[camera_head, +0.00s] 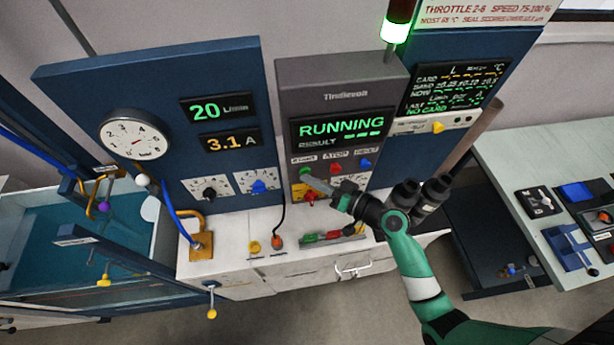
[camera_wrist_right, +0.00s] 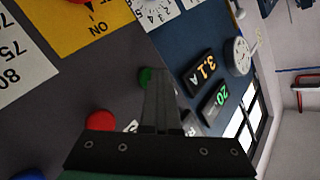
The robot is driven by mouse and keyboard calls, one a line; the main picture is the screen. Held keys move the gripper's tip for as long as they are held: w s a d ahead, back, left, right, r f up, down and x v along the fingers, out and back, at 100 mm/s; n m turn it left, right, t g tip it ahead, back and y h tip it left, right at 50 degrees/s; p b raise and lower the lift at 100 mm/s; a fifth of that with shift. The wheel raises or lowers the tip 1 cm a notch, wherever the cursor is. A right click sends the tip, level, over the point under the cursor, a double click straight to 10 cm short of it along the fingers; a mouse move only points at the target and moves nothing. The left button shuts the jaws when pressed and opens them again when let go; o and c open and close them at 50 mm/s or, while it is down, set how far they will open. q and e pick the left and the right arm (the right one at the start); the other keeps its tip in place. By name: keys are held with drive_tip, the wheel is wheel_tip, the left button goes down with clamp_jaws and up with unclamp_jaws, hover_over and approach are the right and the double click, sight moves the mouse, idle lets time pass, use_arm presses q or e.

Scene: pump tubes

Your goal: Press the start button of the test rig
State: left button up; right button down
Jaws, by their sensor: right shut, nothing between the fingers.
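The test rig (camera_head: 345,88) is a grey cabinet whose screen (camera_head: 342,126) reads RUNNING in green. The green start button (camera_head: 305,170) is at the left of its button row; it also shows in the right wrist view (camera_wrist_right: 145,76), partly hidden behind my fingers. A red stop button (camera_head: 335,168) and a blue button (camera_head: 365,163) sit to its right. My right gripper (camera_head: 312,183) is shut and empty, with its fingertips at the green button; I cannot tell if they touch it. My left gripper is not in view.
A beacon (camera_head: 396,30) glows green above the rig. A blue panel (camera_head: 180,80) with a round gauge (camera_head: 134,135) and readouts 20 and 3.1 A stands at left. Below are a red knob (camera_head: 309,195) and a white bench (camera_head: 235,228) with small connectors. A water tank is at far left.

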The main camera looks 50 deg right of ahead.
drive_tip(key=shift+d, duration=0.15)
drive_tip(key=s+a, duration=0.2)
drive_tip(key=s+a+p, duration=0.1)
drive_tip(key=s, duration=0.1)
drive_tip(key=shift+s+a+r, duration=0.1)
drive_tip(key=shift+s+a, duration=0.1)
drive_tip(key=shift+a, duration=0.15)
idle(0.7)
